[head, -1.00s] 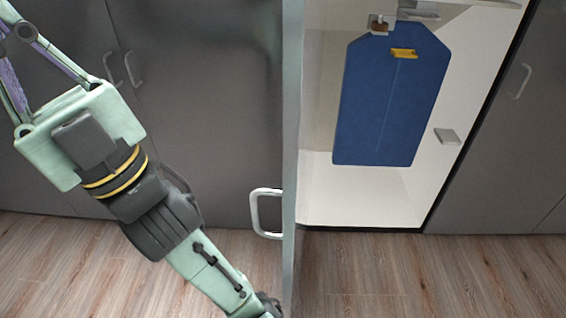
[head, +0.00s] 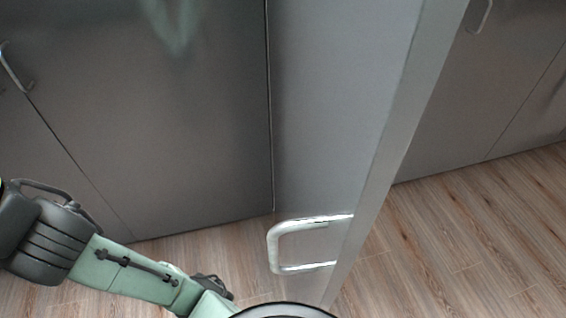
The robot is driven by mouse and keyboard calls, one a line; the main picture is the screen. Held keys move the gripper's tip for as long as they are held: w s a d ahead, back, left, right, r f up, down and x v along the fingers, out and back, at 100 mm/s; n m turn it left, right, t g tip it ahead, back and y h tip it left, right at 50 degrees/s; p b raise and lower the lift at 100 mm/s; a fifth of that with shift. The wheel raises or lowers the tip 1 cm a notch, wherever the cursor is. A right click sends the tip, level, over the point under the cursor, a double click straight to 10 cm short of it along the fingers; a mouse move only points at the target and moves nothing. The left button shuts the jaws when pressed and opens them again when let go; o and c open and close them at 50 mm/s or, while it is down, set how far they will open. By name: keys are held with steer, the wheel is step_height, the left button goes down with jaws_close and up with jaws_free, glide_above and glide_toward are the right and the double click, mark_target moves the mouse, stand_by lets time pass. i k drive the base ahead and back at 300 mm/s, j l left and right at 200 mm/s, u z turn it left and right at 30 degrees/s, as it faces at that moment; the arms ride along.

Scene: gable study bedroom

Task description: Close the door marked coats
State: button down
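A grey cabinet door (head: 335,100) stands swung out from the cabinet front, in the middle of the head view. Its pale edge runs from top right down to the bottom middle. A silver U-shaped handle (head: 274,250) sits on its left face, low down. No coats marking is visible on it. My arm reaches in from the lower left, below the handle. A dark, light-rimmed rounded part of my arm shows at the bottom edge. My gripper's fingers are not in view, so contact with the door cannot be seen. The cabinet inside is hidden behind the door.
Grey closed cabinet doors (head: 150,120) line the wall on the left, with a handle (head: 14,70) at far left. More closed grey doors (head: 490,90) stand on the right. The wooden floor (head: 470,235) at lower right is clear.

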mark_target(352, 84)
steer(key=k, duration=0.55)
steer(key=k+j, duration=0.15)
steer(key=j, duration=0.2)
steer(key=k+j+z, duration=0.1)
steer(key=j, duration=0.3)
steer(key=k+j, duration=0.2)
steer(key=j, duration=0.15)
steer(key=z, duration=0.05)
